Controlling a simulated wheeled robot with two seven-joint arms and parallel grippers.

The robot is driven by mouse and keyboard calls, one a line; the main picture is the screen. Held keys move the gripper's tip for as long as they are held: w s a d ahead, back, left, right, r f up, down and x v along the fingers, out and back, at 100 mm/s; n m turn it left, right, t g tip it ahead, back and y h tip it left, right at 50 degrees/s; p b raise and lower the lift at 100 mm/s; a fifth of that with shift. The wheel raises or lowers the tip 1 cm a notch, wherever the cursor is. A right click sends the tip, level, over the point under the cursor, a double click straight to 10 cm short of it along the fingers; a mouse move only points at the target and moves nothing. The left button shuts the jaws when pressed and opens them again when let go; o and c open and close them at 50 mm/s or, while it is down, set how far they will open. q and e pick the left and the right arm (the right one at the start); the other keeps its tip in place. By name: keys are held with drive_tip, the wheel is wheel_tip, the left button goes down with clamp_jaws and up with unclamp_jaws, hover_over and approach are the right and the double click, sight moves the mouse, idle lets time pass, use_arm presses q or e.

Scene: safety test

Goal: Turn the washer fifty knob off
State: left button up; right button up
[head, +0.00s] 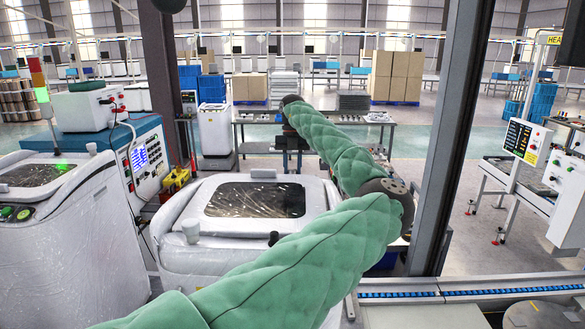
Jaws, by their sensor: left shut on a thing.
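A white washer (181,265) with a dark glass window (256,200) in its top stands in the middle foreground. A small pale knob (190,231) sits at its front left, and a small dark one (273,238) at its front. I cannot read which is the fifty knob. My green left arm crosses over the washer's right side and bends back toward its far edge. My left gripper (291,165) is dark and small there, pointing down by the washer's rear edge. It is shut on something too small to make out. My right gripper is out of view.
A second white washer (65,225) stands at the left, by a blue and white control cabinet (145,158). A dark upright post (450,135) stands right of my arm. A metal table (365,127) is behind the gripper.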

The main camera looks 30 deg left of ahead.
use_arm(q)
drive_tip(key=o, duration=1)
drive_tip(key=shift+w+r, duration=0.1)
drive_tip(key=shift+r, duration=0.25)
drive_tip(key=b+v, duration=0.2)
drive_tip(key=v, duration=0.2)
drive_tip(key=shift+w+a+r, duration=0.1)
drive_tip(key=shift+w+r, duration=0.05)
drive_tip(key=shift+r, duration=0.2)
drive_tip(key=shift+b+v, duration=0.55)
drive_tip(key=shift+v, duration=0.55)
